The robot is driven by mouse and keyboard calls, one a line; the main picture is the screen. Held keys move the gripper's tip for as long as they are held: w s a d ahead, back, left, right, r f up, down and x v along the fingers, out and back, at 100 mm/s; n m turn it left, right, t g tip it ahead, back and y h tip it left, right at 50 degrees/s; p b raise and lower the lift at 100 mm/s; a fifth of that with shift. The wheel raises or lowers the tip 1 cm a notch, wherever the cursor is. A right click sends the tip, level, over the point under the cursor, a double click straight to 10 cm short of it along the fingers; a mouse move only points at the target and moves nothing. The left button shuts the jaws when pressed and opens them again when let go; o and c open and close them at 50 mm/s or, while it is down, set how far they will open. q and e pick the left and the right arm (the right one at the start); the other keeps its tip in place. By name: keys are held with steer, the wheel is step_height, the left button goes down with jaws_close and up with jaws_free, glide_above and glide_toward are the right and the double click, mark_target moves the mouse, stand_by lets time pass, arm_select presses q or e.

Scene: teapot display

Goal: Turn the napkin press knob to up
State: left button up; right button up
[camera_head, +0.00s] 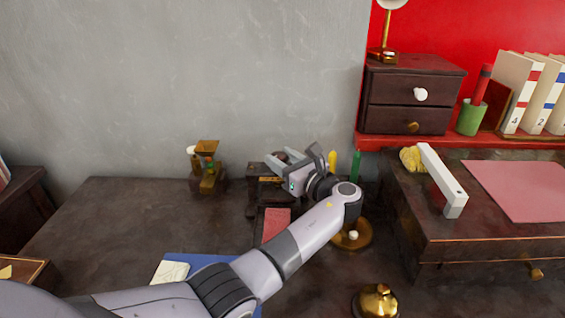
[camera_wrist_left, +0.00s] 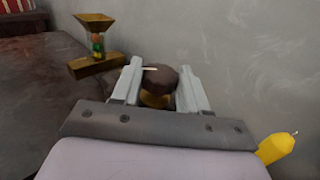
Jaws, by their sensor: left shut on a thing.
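The napkin press (camera_head: 252,203) is a dark wooden frame at the back of the desk, with a red napkin (camera_head: 276,222) at its front. My left gripper (camera_head: 284,162) is over the top of the press and hides part of it. In the left wrist view, the press knob (camera_wrist_left: 163,80) is round and brown, with brass below it. A thin white mark on the knob points left in that view. The fingers of my left gripper are shut on the knob, one on each side. My right gripper is not in view.
A small brass dispenser (camera_head: 207,168) stands left of the press. Yellow (camera_head: 332,161) and green (camera_head: 355,165) candle-like sticks stand to the right. A brass bell (camera_head: 375,300) sits in front. A dark drawer cabinet (camera_head: 412,95) stands at the back right. The desk's left part is clear.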

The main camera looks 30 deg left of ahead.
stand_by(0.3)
arm_select(q)
steer(key=o, duration=1.1)
steer(key=shift+a, duration=0.1)
steer(key=shift+c, duration=0.2)
steer(key=v, duration=0.7)
